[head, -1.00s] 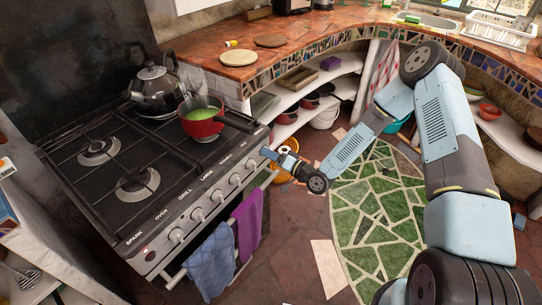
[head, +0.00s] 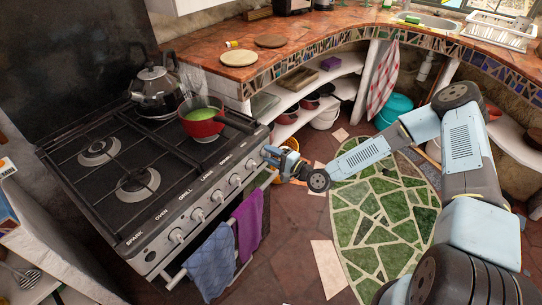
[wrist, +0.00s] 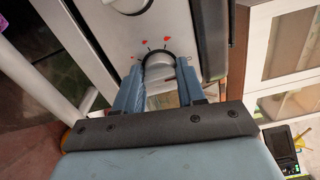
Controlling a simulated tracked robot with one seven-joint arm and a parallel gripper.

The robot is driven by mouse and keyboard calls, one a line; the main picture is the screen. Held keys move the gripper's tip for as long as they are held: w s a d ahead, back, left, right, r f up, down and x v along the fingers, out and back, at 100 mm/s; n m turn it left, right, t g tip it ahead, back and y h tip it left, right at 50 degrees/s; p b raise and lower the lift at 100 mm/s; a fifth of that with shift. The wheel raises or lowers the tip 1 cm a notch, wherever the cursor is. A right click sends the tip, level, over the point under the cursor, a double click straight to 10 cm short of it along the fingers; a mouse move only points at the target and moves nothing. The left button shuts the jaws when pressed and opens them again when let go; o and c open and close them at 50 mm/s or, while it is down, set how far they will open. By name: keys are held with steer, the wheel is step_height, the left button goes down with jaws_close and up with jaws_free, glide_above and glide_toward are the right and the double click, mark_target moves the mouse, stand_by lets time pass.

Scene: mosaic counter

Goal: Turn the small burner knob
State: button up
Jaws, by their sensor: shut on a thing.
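The small burner knob (wrist: 158,62) shows in the wrist view as a pale, rounded knob with a dark rim, under red marks on the stove's front panel. It lies between the two blue fingers of my gripper (wrist: 159,84), which is shut on it. In the head view my gripper (head: 268,154) is at the right end of the knob row and hides this knob. Its turn angle is hard to tell. The stove (head: 210,186) has several other white knobs to the left, under printed labels.
Blue (head: 211,262) and purple (head: 248,222) towels hang below the panel. Floor shows around the green mat (head: 350,235).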

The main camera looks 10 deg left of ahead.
steer(key=shift+d+f+m, duration=0.1)
steer(key=shift+f+m, duration=0.1)
steer(key=shift+m, duration=0.1)
steer(key=o, duration=0.8)
steer(key=shift+o, duration=1.2)
steer(key=shift+r, duration=0.1)
steer(key=v, duration=1.3)
steer(key=shift+s+d, duration=0.2)
steer(key=shift+d, duration=0.15)
